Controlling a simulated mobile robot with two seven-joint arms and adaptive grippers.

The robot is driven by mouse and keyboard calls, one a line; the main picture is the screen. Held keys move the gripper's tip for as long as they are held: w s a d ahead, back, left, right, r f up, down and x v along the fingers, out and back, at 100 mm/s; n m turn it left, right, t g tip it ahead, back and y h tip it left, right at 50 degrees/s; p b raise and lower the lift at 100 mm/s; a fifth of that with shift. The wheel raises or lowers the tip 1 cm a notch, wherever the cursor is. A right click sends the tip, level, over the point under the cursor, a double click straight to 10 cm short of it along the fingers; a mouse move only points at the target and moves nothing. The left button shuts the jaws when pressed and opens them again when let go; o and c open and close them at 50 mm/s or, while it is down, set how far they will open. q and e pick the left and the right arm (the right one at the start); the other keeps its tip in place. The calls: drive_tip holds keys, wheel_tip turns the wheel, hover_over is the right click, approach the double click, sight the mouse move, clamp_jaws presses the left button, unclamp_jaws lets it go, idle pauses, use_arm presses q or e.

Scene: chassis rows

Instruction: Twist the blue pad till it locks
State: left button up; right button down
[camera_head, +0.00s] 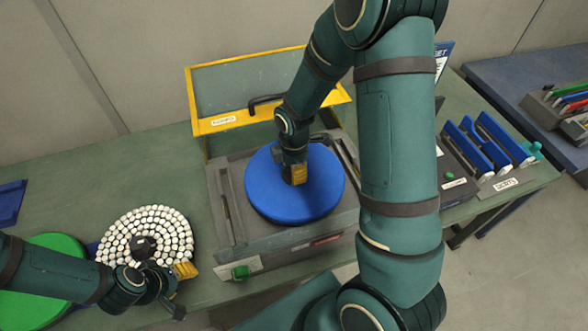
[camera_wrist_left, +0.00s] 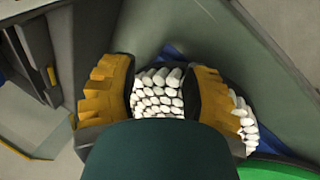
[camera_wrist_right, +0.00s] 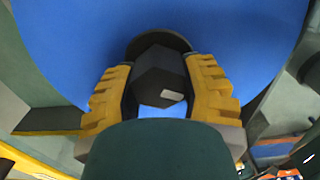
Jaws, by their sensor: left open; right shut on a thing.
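The blue pad (camera_head: 262,197) is a round disc lying on the grey machine (camera_head: 225,185) in the middle of the bench. In the right wrist view it fills the background (camera_wrist_right: 75,45), with a black six-sided knob (camera_wrist_right: 158,72) at its centre. My right gripper (camera_head: 294,175) reaches down onto the pad's centre. Its yellow fingers are shut on the knob from both sides, and a small light mark shows on the knob. My left gripper (camera_head: 178,288) is open and empty at the front edge of the white-studded disc, which shows between its fingers in the left wrist view (camera_wrist_left: 158,92).
The white-studded disc (camera_head: 125,225) and a green disc (camera_head: 55,245) lie left of the machine. A yellow-framed guard (camera_head: 200,100) stands raised behind the pad. A green button (camera_head: 240,272) is on the machine's front. A rack of blue-faced parts (camera_head: 480,145) stands at right.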

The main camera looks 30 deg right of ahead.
drive_tip(key=m, duration=0.4)
drive_tip(key=shift+f+m+b, duration=0.1)
drive_tip(key=shift+m+b, duration=0.25)
drive_tip(key=shift+m, duration=0.05)
drive_tip(key=m, duration=0.5)
drive_tip(key=shift+m, duration=0.3)
drive_tip(key=shift+c, duration=2.1)
unclamp_jaws()
wheel_tip(320, 180, up, 12)
